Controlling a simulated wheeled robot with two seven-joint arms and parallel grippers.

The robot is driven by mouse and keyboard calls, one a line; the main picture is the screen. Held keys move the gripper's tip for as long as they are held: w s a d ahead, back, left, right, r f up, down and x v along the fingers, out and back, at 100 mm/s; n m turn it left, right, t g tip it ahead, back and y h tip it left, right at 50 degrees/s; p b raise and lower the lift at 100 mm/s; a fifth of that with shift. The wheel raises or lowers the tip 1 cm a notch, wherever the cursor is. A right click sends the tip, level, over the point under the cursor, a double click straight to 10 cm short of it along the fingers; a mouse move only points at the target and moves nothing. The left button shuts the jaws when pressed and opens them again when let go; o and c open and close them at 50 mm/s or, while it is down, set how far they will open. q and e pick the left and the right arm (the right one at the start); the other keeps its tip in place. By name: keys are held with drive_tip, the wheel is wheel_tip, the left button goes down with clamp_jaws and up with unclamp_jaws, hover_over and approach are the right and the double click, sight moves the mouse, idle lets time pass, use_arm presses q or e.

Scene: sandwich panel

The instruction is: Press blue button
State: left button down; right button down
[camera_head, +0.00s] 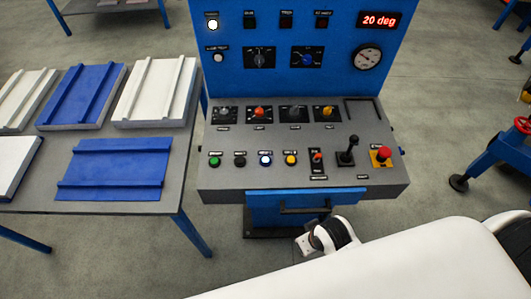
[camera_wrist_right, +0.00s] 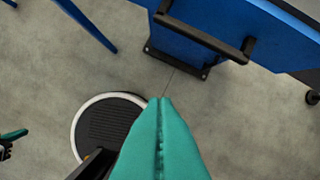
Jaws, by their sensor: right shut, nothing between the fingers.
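The blue button (camera_head: 265,160), with a pale lit centre, is in the lower row of the grey console top (camera_head: 225,180) in the head view. It sits between a black button (camera_head: 239,160) and a yellow button (camera_head: 290,159). My right gripper (camera_wrist_right: 167,100) has teal fingers pressed together, with nothing between them. It is over the floor in front of the console, below and away from the button. In the head view its fingers are not visible. A teal and black part at the left edge of the right wrist view looks like my left gripper (camera_wrist_right: 12,136), mostly cut off.
A green button (camera_head: 215,160), a black lever (camera_head: 348,150) and a red emergency stop (camera_head: 383,153) share the console top. A drawer handle (camera_wrist_right: 205,35) juts from its blue front. A table (camera_head: 110,207) with blue and white panels stands left. Open floor lies in front.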

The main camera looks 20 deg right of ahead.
wheel_tip(320, 180, up, 10)
drive_tip(key=w+a+r+m+t+p, duration=0.1)
drive_tip(key=w+m+p, duration=0.1)
drive_tip(key=m+t+y, duration=0.4)
drive_tip(key=m, duration=1.8)
hover_over(268, 162)
wheel_tip(268, 162, down, 3)
drive_tip(key=shift+p, duration=0.35)
drive_tip(key=shift+f, duration=0.15)
wheel_tip(268, 162, down, 6)
drive_tip(key=b, duration=0.7)
drive_tip(key=shift+f, duration=0.25)
drive_tip(key=shift+f+b, duration=0.65)
drive_tip(key=shift+f, duration=0.4)
